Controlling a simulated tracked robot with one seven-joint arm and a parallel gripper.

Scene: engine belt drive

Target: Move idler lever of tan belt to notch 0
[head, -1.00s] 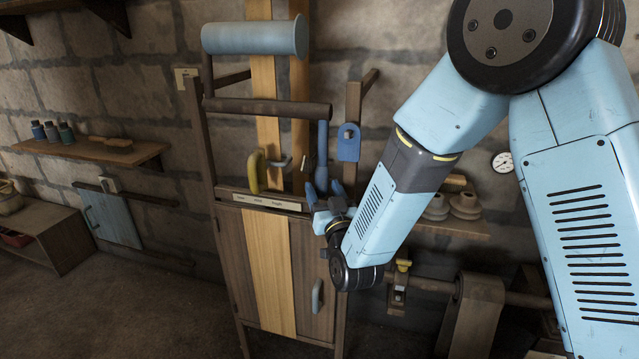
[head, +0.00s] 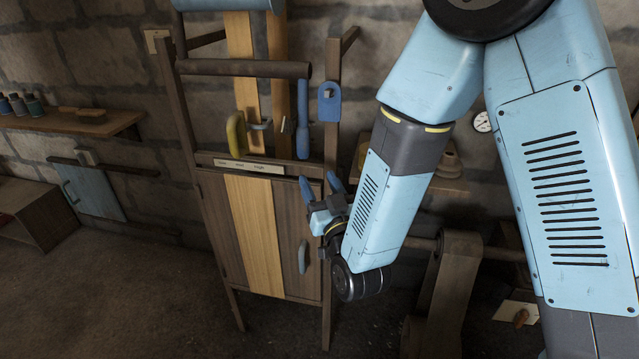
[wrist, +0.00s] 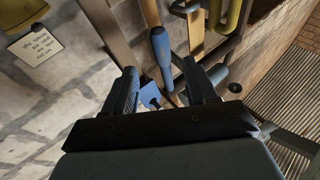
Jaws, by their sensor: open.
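The tan belt (head: 255,235) runs as a pale strip down the front of the dark wooden frame. A yellow lever handle (head: 236,132) and a blue lever handle (head: 303,120) stand above a notch label plate (head: 249,166); I cannot tell which handle is the tan belt's idler lever. The plate's words are too small to read surely. My gripper (head: 320,186) is open and empty, just below and right of the blue handle. In the wrist view the blue handle (wrist: 161,48) lies ahead, between the lines of my gripper's open fingers (wrist: 163,80).
A blue plate (head: 331,101) hangs on the frame's right post. A grey handle (head: 302,257) is on the lower panel. Floor at lower left is clear.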

